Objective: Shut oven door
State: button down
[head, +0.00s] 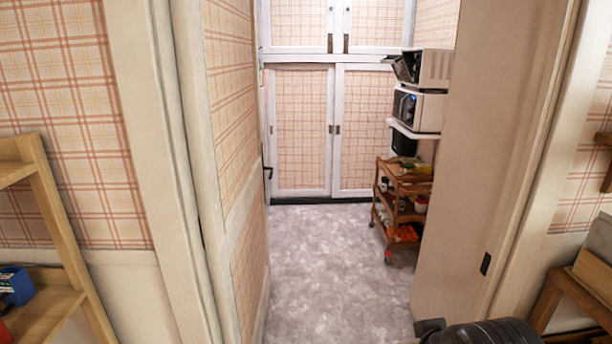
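A white oven (434,68) stands at the top of a stack of appliances, through the doorway on the right. Its dark door (403,68) appears to stand open, tilted out to the left. The oven's inside is too small to make out. A dark part of my arm shows at the bottom right edge, far in front of the oven and apart from it. I cannot make out gripper fingers on it, and nothing held is visible.
A second white appliance (419,108) sits below the oven on a white shelf (413,131). A wooden cart (402,205) stands underneath. A door (236,150) stands open on the left and a beige door panel (480,150) is on the right. The grey floor (325,260) between is clear.

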aim_at(400, 73)
jog(key=i, duration=2.2)
